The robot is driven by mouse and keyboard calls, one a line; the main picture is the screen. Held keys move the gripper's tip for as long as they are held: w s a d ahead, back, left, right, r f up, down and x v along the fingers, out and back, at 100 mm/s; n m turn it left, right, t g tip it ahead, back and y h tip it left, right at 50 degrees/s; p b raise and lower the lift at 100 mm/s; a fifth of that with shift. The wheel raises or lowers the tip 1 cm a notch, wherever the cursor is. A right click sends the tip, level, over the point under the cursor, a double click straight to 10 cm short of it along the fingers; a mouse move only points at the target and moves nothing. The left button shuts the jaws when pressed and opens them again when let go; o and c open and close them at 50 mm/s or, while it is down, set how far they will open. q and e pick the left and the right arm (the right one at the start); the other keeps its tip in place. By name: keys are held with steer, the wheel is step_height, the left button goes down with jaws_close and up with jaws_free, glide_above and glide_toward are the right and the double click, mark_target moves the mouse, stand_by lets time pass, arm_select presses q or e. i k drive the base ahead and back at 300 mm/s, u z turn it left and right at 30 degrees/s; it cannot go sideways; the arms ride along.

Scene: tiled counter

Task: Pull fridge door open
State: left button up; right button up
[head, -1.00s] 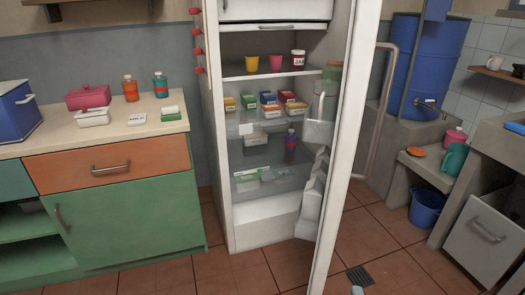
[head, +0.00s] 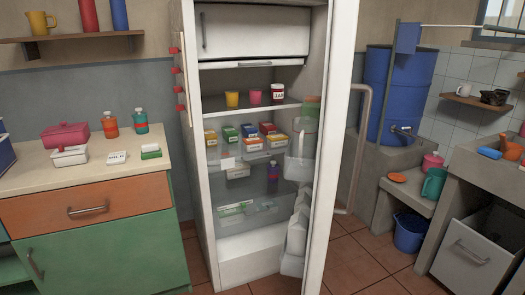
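The white fridge (head: 202,200) stands upright in the middle of the head view. Its door (head: 334,140) is swung wide open toward me and to the right, seen nearly edge-on. The inside is exposed, with a yellow cup (head: 232,99), a pink cup (head: 255,96) and a labelled jar (head: 277,93) on the top shelf. Several small boxes (head: 249,131) and a purple bottle (head: 273,168) sit lower down. The small freezer compartment door (head: 254,32) at the top is shut. Neither of my grippers shows in the head view.
A counter with orange drawer (head: 87,208) and green cabinet (head: 105,252) stands left of the fridge. A blue barrel (head: 398,95), blue bucket (head: 409,232) and grey sink unit (head: 475,185) stand to the right. Tiled floor (head: 360,265) is clear right of the door.

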mark_target(342, 18)
steer(key=u, duration=0.05)
steer(key=k, duration=0.55)
steer(key=z, duration=0.8)
steer(key=i, duration=0.95)
steer(key=z, duration=0.1)
